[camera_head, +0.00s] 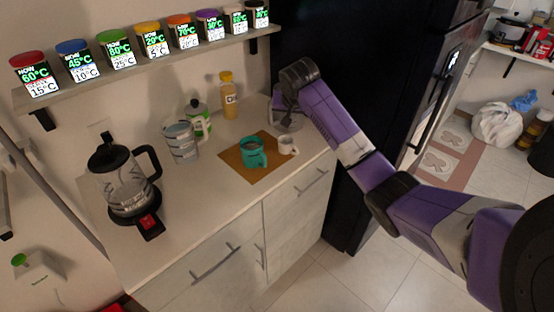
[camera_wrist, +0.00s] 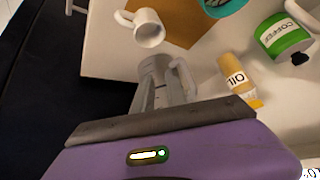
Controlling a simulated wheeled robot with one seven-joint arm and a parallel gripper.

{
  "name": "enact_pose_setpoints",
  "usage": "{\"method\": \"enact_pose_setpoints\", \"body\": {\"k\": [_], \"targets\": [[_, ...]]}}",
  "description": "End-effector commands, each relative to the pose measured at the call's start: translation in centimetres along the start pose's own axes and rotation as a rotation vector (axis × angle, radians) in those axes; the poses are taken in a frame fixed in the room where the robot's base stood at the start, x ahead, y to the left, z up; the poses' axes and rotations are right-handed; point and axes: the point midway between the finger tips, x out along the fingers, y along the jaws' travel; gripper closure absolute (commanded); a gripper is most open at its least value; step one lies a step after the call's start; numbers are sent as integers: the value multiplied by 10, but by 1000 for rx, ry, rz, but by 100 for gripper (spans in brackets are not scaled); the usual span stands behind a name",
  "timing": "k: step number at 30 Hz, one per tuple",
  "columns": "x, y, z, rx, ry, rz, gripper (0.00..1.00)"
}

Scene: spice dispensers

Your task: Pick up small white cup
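The small white cup (camera_head: 287,145) stands on the counter at the right edge of a brown mat, right of a teal mug (camera_head: 252,153). In the wrist view the white cup (camera_wrist: 150,30) is at the top, its handle pointing left. My gripper (camera_head: 287,108) is above the counter's back right, behind the cup and apart from it. Its fingers blend with a grey, jug-like shape (camera_wrist: 158,75) that has a curved handle-like side, so I cannot tell its opening. Nothing is visibly held.
The brown mat (camera_head: 232,162) lies under the mug. An oil bottle (camera_head: 228,95), a green-labelled coffee container (camera_head: 199,120), a measuring jug (camera_head: 181,141) and a kettle (camera_head: 127,185) stand to the left. A shelf (camera_head: 150,66) of spice dispensers hangs above. A dark fridge (camera_head: 390,60) borders the counter's right.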

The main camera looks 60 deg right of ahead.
Motion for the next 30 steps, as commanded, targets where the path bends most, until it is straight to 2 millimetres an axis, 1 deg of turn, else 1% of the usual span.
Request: {"method": "enact_pose_setpoints", "body": {"k": [1,3,6,8,11,20,27,30], "targets": [[6,9,15,20,-61,45,83],[10,22,38,57,-140,101,83],[8,34,55,103,-208,156,83],[6,38,61,121,-231,176,83],[8,41,66,144,-243,192,83],[36,47,72,146,-240,191,83],[68,53,81,144,-239,190,83],[75,54,84,144,-239,188,83]]}}
